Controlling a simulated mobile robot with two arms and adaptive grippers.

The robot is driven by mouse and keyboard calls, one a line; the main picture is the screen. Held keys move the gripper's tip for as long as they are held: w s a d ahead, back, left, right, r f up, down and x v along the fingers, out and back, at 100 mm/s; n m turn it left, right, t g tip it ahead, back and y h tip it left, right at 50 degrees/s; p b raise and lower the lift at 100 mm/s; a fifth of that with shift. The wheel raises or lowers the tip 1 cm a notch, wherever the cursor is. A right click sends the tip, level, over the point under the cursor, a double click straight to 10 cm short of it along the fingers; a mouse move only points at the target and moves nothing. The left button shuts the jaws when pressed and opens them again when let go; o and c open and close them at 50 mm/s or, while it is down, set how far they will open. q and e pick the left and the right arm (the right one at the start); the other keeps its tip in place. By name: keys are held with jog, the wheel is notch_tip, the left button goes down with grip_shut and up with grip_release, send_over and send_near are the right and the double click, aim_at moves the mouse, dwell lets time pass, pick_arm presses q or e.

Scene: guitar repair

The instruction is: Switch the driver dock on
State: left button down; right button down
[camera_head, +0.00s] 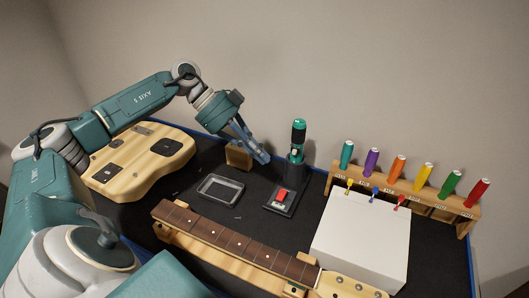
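The driver dock (278,211) has a black base on the dark bench mat, with a red rocker switch (281,196) on its front part. A black and green driver (298,136) stands upright in the holder at the back of the dock. I cannot tell the switch's position at this size. My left gripper (263,157) is above the bench, just left of the driver and up and behind the switch. Its fingers look closed together, point down to the right, and hold nothing visible. It appears apart from the dock. My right gripper is not in view.
A small wooden block (238,157) stands below the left gripper. A grey tray (221,188) lies left of the dock. A guitar neck (235,243) lies in front. A white box (360,240) and a wooden rack (405,193) of coloured drivers are right. A guitar body (145,165) lies left.

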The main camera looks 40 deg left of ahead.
pick_arm(q)
jog(key=p, duration=0.2)
send_over(280, 191)
notch_tip(280, 191, down, 5)
jog(key=shift+f, duration=0.1)
jog(key=shift+a+f+p, duration=0.2)
jog(key=shift+f+p, duration=0.1)
jog(key=shift+f, duration=0.95)
jog(key=shift+w+a+f, duration=0.1)
jog(key=shift+w+f, duration=0.05)
jog(key=shift+f, duration=0.55)
jog(key=shift+p, duration=0.4)
jog(key=shift+w+f+n+g+p, duration=0.1)
jog(key=shift+w+n+g+p, duration=0.1)
jog(key=shift+n+g+p, duration=0.25)
jog(key=shift+w+a+f+g, duration=0.1)
jog(key=shift+w+f+g, duration=0.25)
jog(key=shift+f, duration=0.1)
jog(key=shift+s+f+p, duration=0.1)
jog(key=shift+p, duration=0.2)
